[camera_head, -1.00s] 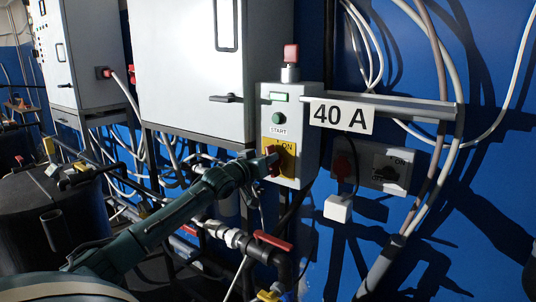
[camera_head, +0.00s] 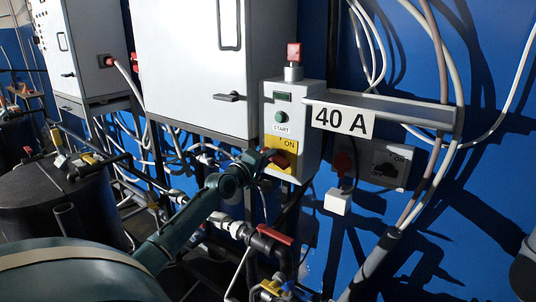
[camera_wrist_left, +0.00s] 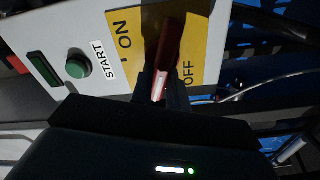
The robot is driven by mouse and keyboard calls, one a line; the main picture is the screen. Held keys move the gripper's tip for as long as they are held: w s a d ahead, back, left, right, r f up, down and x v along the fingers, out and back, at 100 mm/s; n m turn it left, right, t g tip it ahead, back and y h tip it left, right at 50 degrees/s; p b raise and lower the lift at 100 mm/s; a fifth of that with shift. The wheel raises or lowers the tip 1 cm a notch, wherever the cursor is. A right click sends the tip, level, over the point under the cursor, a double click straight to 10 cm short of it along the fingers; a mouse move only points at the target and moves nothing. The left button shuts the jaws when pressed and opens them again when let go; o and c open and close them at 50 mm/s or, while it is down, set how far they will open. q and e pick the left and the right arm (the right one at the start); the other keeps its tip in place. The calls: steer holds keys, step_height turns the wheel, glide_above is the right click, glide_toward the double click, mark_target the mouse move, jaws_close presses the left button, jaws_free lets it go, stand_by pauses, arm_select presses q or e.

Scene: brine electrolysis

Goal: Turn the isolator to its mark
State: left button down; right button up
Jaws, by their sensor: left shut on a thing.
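The isolator is a red handle (camera_head: 278,160) on a yellow plate (camera_head: 287,144) marked ON, low on the grey START box (camera_head: 306,135). The wrist view shows the red handle (camera_wrist_left: 168,48) across the yellow plate (camera_wrist_left: 203,40), between the words ON and OFF. My left gripper (camera_head: 262,161) is at the plate, shut on the handle; its two dark fingers (camera_wrist_left: 162,86) flank the handle in the wrist view. My gripper and wrist hide part of the plate in the head view. My right gripper is not in view.
A green START button (camera_head: 281,117) and a dark window (camera_head: 283,97) sit above the isolator. A 40 A sign (camera_head: 343,120) hangs beside the box. A grey ON switch (camera_head: 391,164) is to the right. Pipes with a red lever (camera_head: 275,235) run below my gripper.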

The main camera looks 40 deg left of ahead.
arm_select(q)
steer(key=shift+f+n+p, duration=0.2)
steer(key=shift+n+p, duration=0.25)
steer(key=shift+n, duration=1.55)
steer(key=c, duration=1.4)
jaws_free()
steer(key=shift+o, duration=0.2)
steer(key=s+d, duration=0.1)
steer(key=s, duration=1.2)
steer(key=shift+d, duration=0.2)
